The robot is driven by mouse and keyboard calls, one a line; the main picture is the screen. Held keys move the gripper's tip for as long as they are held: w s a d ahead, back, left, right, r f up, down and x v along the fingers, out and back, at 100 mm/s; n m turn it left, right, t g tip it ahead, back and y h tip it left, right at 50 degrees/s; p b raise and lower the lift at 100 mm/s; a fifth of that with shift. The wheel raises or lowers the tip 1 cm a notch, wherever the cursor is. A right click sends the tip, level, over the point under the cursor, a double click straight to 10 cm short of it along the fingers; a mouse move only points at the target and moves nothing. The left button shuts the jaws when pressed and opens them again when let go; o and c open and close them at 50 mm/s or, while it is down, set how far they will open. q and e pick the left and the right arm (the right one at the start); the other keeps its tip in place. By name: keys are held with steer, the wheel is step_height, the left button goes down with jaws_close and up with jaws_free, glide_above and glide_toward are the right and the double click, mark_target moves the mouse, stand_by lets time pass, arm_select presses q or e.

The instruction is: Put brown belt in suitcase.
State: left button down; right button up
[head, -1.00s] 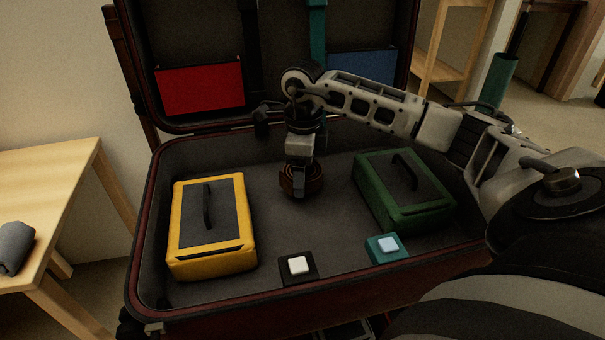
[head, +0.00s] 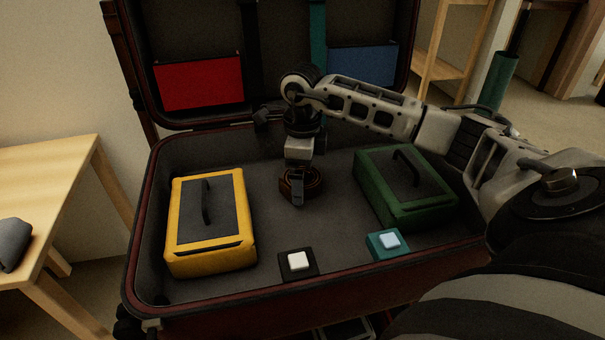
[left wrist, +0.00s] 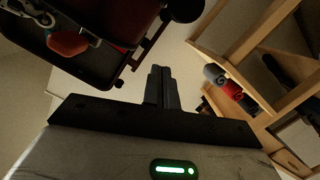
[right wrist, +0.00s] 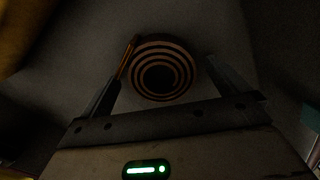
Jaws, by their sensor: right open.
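The brown belt (head: 315,184) is a round coil in the lower half of the suitcase (head: 141,240), between the yellow and green cases. In the right wrist view its coiled rings (right wrist: 187,70) face the camera. My right gripper (head: 298,190) reaches down over the belt. In the right wrist view its fingers (right wrist: 167,82) are spread, one on each side of the coil. The left finger is close beside the belt's edge; I cannot tell if it touches. My left gripper (left wrist: 160,72) has its fingers together, with nothing between them, away from the suitcase.
A yellow case (head: 209,222) and a green case (head: 403,187) lie left and right in the suitcase. Black (head: 298,262) and teal (head: 388,243) boxes sit near the front rim. Red (head: 199,82) and blue (head: 362,65) items are in the open lid. A wooden table (head: 40,175) stands left.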

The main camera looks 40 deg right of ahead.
arm_select(q)
steer(key=shift+s+a+f+m+g+y+p, duration=0.25)
steer(key=shift+f+m+y+p, duration=0.2)
steer(key=shift+p, duration=0.5)
steer(key=shift+s+a+f+m+g+y+p, duration=0.15)
steer(key=shift+a+f+m+g+y+p, duration=0.15)
steer(key=shift+f+p, duration=0.45)
arm_select(e)
step_height(320, 180, up, 11)
steer(key=shift+r, duration=0.15)
arm_select(q)
steer(key=shift+r, duration=0.25)
